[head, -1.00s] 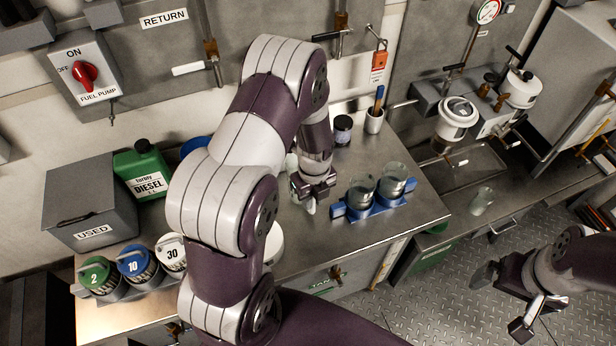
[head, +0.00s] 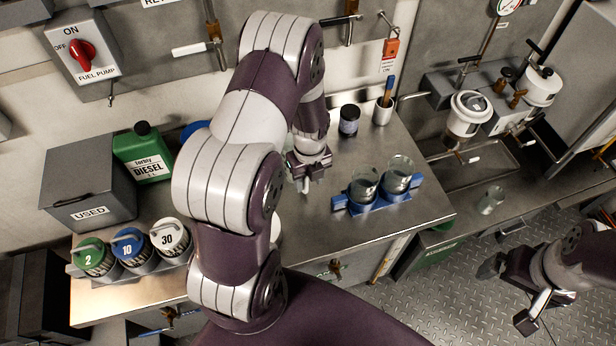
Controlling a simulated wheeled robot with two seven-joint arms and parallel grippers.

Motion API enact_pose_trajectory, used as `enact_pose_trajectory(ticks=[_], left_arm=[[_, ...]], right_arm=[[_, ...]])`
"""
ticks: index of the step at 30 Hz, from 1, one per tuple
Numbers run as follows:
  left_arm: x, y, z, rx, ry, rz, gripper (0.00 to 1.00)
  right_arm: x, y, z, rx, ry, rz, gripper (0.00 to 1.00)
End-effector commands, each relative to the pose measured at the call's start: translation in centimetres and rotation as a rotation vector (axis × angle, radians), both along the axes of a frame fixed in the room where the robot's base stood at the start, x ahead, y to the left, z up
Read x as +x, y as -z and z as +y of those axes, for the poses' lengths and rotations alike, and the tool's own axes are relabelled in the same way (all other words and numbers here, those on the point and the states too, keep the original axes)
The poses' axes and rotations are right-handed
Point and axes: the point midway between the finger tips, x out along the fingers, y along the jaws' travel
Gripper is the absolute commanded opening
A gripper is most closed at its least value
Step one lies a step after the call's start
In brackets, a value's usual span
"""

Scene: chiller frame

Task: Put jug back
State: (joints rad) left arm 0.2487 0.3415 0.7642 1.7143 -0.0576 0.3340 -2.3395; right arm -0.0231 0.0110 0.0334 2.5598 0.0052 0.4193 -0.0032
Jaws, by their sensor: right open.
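A green jug (head: 140,145) labelled DIESEL stands upright at the back left of the steel bench, beside the grey USED box. My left gripper (head: 305,184) points down over the middle of the bench, well to the right of the jug and left of the blue beaker holder. Its fingertips are small, and I cannot tell whether they are open or shut. My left arm covers part of the bench between the jug and the gripper. My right gripper (head: 508,292) is open and empty over the floor at the lower right, away from the bench.
The grey USED box (head: 85,175) is at the left, with lidded containers marked 2, 10 and 30 (head: 168,238) in front. Two glass beakers stand in a blue holder (head: 377,203). A dark jar (head: 349,121) and white cup (head: 382,112) are behind. The bench's front right is bare.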

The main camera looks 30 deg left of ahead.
Motion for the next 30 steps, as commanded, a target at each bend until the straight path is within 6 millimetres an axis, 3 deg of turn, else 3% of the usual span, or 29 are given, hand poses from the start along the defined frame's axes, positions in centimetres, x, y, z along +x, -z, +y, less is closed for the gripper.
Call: enact_pose_trajectory(ticks=[4,8,18,23,26,30], left_arm=[[0.0,-0.1,0.0,0.0,0.0,0.0,0.47],[0.1,-1.5,0.0,0.001,-0.001,-0.003,0.47],[0.3,-10.1,-0.2,0.001,0.0,-0.006,0.47],[0.2,-12.2,-0.3,0.001,-0.01,-0.003,0.47],[-0.3,-12.9,-1.1,0.002,-0.163,-0.013,0.47],[-2.1,-14.1,-4.1,-0.006,-0.737,-0.06,0.47]], right_arm=[[0.0,-0.1,0.0,0.0,0.0,0.0,1.0],[0.0,-0.1,0.0,0.0,0.0,0.0,1.0],[0.0,0.6,0.0,0.0,0.0,0.0,1.0],[0.0,0.7,0.0,0.0,0.0,0.0,1.0],[0.0,0.7,0.0,0.0,0.0,0.0,1.0],[0.0,0.6,0.0,0.0,0.0,0.0,1.0]])
